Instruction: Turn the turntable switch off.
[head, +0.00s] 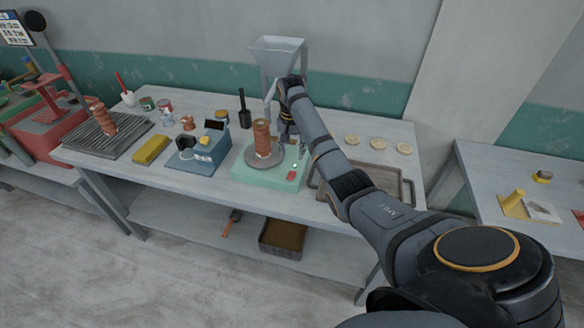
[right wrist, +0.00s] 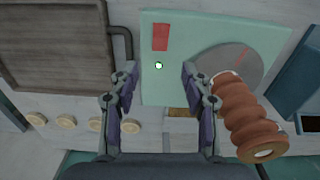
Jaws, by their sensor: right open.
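The turntable has a mint-green base (head: 262,181) with a round grey disc (head: 250,159), and a ribbed brown clay piece (head: 261,135) stands on the disc. A red switch (head: 292,175) is on the right part of the base; it also shows in the right wrist view (right wrist: 161,37). A small whitish dot with a green edge (right wrist: 158,65) lies beside it. My right gripper (head: 288,140) is over the base's back right part. In the wrist view my right gripper (right wrist: 158,80) is open and empty, its fingers either side of the dot. My left gripper is out of view.
A brown tray (head: 404,190) lies right of the turntable, with several pale discs (head: 378,143) behind it. A blue box (head: 190,160) stands to the left. A grey hopper (head: 277,44) stands behind. The clay piece (right wrist: 245,118) is close to one finger in the wrist view.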

